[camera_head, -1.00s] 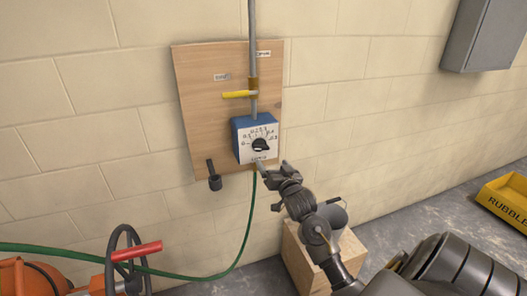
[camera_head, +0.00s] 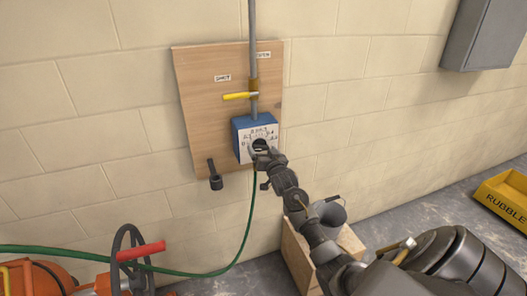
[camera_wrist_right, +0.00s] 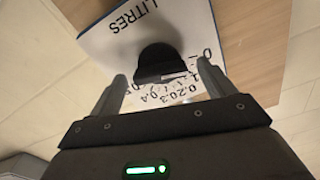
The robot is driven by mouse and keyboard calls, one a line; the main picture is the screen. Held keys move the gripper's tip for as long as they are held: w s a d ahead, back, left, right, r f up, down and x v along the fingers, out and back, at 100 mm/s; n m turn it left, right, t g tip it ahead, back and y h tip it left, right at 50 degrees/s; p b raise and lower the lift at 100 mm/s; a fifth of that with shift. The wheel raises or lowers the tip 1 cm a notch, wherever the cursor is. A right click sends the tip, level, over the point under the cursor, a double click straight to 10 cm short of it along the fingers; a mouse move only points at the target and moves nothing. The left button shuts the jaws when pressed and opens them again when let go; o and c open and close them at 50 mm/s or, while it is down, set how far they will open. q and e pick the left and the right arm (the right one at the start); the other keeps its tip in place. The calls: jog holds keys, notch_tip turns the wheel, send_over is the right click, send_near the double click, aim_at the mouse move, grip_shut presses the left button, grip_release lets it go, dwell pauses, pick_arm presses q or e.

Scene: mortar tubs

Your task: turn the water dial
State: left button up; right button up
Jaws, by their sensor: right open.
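The water dial is a black knob (camera_wrist_right: 160,60) on the white face of a blue box (camera_head: 240,127) marked with litre numbers, fixed to a wooden board (camera_head: 207,100) on the wall. My right gripper (camera_head: 260,152) is at the dial, its arm coming up from the lower right. In the right wrist view its open fingers (camera_wrist_right: 165,92) stand on either side of the knob, with gaps showing. The gripper hides part of the dial in the head view. My left gripper is not in view.
A grey pipe (camera_head: 252,40) with a yellow lever (camera_head: 237,96) runs down to the box. A green hose (camera_head: 246,215) hangs below. A wooden stand (camera_head: 296,258) with a grey container (camera_head: 331,213) is below right. A yellow rubble tub (camera_head: 510,205) sits far right.

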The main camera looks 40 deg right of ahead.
jog(key=c, duration=1)
jog(key=shift+m, duration=0.3)
jog(key=m+p, duration=0.2)
jog(key=m, duration=0.3)
jog(key=m+p, duration=0.1)
jog(key=m, duration=0.5)
jog(key=shift+p, duration=0.35)
jog(key=o, duration=1)
